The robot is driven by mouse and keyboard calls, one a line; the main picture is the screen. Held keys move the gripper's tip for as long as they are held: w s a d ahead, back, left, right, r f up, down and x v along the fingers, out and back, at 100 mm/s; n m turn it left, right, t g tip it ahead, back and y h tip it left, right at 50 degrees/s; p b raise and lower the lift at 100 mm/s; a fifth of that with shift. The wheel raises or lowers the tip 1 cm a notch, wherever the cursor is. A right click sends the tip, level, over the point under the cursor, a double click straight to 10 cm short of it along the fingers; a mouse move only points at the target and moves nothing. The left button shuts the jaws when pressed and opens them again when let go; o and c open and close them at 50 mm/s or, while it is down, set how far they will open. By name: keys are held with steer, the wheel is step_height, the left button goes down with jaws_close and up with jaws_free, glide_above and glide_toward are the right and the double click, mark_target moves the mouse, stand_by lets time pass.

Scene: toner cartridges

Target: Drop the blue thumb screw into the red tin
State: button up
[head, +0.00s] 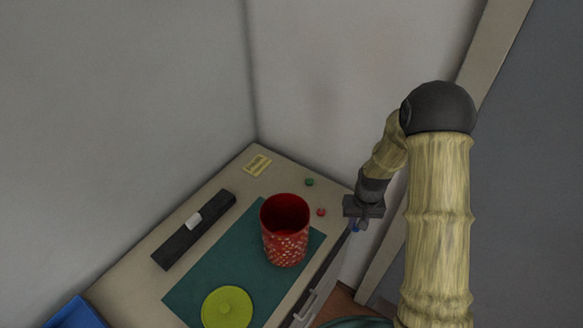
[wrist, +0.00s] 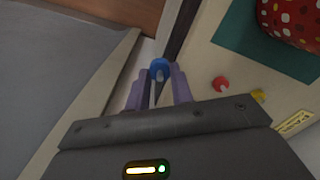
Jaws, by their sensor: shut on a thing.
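The blue thumb screw (wrist: 160,68) is between my gripper's fingertips in the wrist view, its round blue head up at the tips. My gripper (wrist: 158,82) is shut on it. In the head view my gripper (head: 356,226) hangs to the right of the table, beyond its edge, with a small bit of blue (head: 356,229) at its tip. The red tin (head: 285,238), with pale spots and an open top, stands upright on the green mat (head: 200,275), left of my gripper. The tin (wrist: 290,20) also shows at the wrist view's top right.
A red screw (head: 321,212) and a green screw (head: 309,182) lie near the tin. A yellow-green lid (head: 227,307) lies on the mat. A black cartridge (head: 170,250), a yellow card (head: 257,164) and a blue tray (head: 75,314) are farther left.

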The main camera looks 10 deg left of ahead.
steer(key=s+a+r+n+p, duration=0.35)
steer(key=a+r, duration=0.55)
steer(key=r, duration=0.4)
steer(key=s+a+r+n+p, duration=0.25)
steer(key=s+a+r, duration=0.25)
steer(key=a+r, duration=0.6)
steer(key=f+b, duration=0.1)
steer(key=d+f+b, duration=0.1)
steer(key=f+b, duration=0.2)
steer(key=b, duration=0.1)
steer(key=shift+d+f, duration=0.15)
steer(key=shift+d, duration=0.25)
steer(key=shift+w, duration=0.15)
steer(key=o, duration=1)
